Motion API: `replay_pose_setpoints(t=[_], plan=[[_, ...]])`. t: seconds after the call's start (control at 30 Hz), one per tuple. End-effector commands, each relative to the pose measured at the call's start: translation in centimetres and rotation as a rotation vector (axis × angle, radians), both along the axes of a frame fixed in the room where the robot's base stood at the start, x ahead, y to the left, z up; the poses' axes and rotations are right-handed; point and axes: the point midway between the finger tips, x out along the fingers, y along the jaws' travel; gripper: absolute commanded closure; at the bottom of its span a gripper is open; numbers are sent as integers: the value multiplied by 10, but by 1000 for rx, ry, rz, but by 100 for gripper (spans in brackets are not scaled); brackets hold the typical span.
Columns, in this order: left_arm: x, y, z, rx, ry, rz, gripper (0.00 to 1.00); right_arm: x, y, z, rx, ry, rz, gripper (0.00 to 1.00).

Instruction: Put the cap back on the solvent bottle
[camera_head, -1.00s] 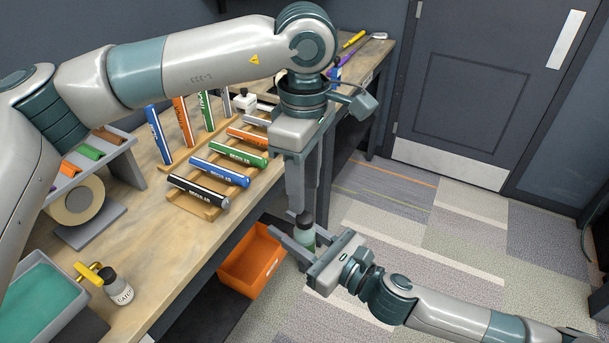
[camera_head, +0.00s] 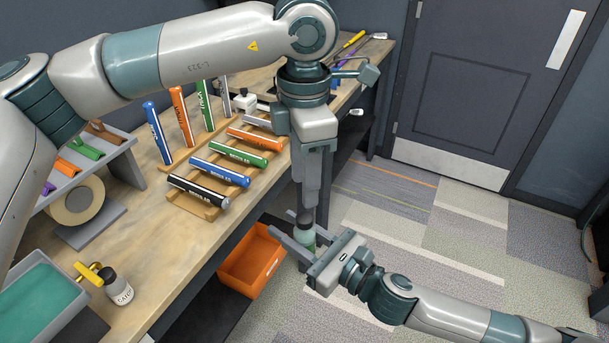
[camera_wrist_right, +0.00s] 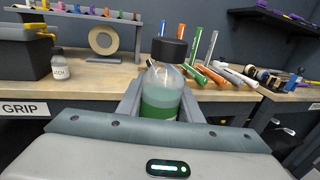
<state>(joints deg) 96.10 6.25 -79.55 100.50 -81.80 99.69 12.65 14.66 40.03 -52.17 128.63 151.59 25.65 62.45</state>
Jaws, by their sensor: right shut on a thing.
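My right gripper (camera_head: 306,247) is shut on the solvent bottle (camera_head: 305,238), which is clear with green liquid. It holds it upright in front of the bench. In the right wrist view the bottle (camera_wrist_right: 161,92) stands between the fingers. A black cap (camera_wrist_right: 170,50) shows at its mouth, slightly right of the bottle's middle; I cannot tell whether it is seated. My left gripper (camera_head: 306,205) points down over the cap in the head view and partly covers it. Its fingers overlap, so their opening and any contact are unclear. It does not show in the wrist view.
Several coloured grips lie on a wooden rack (camera_head: 195,204) on the bench. A small labelled bottle (camera_head: 118,288), a tape roll (camera_head: 77,203) and a teal-lined tray (camera_head: 12,272) are at the left. An orange bin (camera_head: 252,263) is below the bench edge. The floor to the right is clear.

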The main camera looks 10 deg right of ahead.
Motion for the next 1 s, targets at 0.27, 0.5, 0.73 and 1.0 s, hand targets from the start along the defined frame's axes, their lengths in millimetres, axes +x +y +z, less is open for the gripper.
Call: replay_pose_setpoints(t=[0.27, 0.5, 0.73, 1.0], plan=[[0, 0, -10, 0, 1, -1, 60, 0, 0, 0, 1, -1, 0, 100], [0, 0, -36, 1, 2, -1, 60, 0, 0, 0, 0, 0, 0, 100], [0, 0, -65, 2, 2, -1, 60, 0, 0, 0, 1, -1, 0, 100], [0, 0, -80, 0, 1, -1, 60, 0, 0, 0, 1, -1, 0, 100]])
